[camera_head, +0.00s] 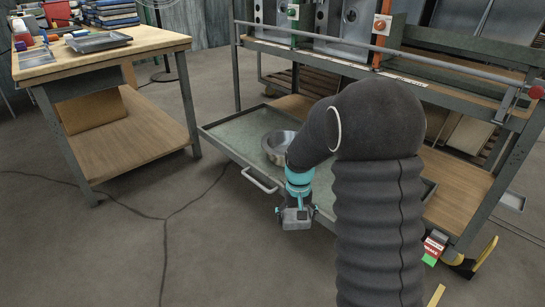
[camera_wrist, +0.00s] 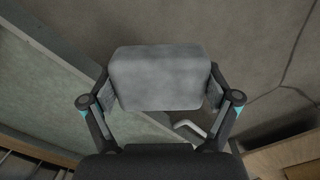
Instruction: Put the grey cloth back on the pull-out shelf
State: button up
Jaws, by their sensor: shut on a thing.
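My gripper (camera_head: 297,212) is shut on the grey cloth (camera_head: 296,221), a folded, block-like bundle. In the wrist view the cloth (camera_wrist: 158,77) sits between the two fingers of my gripper (camera_wrist: 160,88). The pull-out shelf (camera_head: 232,131) is a green-grey tray, pulled out low on the rack, with a front handle (camera_head: 259,181). In the head view the cloth appears just in front of the shelf's front edge, over the floor. In the wrist view the shelf (camera_wrist: 55,80) lies to the left. My arm hides the shelf's right part.
A round metal bowl (camera_head: 276,148) stands on the pull-out shelf, partly behind my arm. The rack's upper rail (camera_head: 330,57) runs above the shelf. A wooden workbench (camera_head: 150,41) with tools stands at left.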

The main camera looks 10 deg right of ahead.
aim_at(328, 187)
jog(key=u, duration=0.05)
jog(key=k, duration=0.55)
jog(key=z, duration=0.9)
jog(key=i, duration=1.45)
jog(key=u, duration=0.8)
